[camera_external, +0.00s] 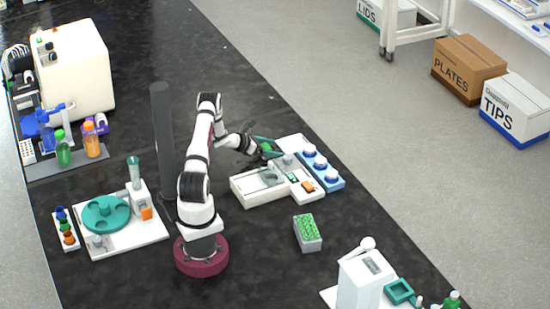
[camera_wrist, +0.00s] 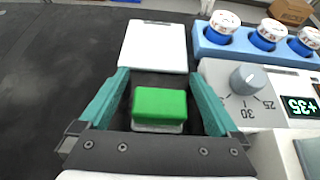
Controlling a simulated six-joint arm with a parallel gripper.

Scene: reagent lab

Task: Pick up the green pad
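The green pad (camera_wrist: 160,103) shows in the wrist view between the two teal fingers of my gripper (camera_wrist: 157,73), with a pale grey base under its near edge. My fingers are spread, one on each side of the pad, with a dark gap visible beside it. I cannot tell whether either finger touches it. In the external view, my gripper (camera_external: 265,145) is low beside the white bench instrument, and the green pad (camera_external: 267,147) shows only as a small patch among the teal fingers.
A white square plate (camera_wrist: 155,46) lies just beyond the fingertips. To the right is a grey dial (camera_wrist: 248,79) with a +35 display (camera_wrist: 300,106). A blue rack (camera_wrist: 240,50) holds three white-capped bottles. A grey box with a green top (camera_external: 307,232) stands nearer the camera. Dark bench is clear at left.

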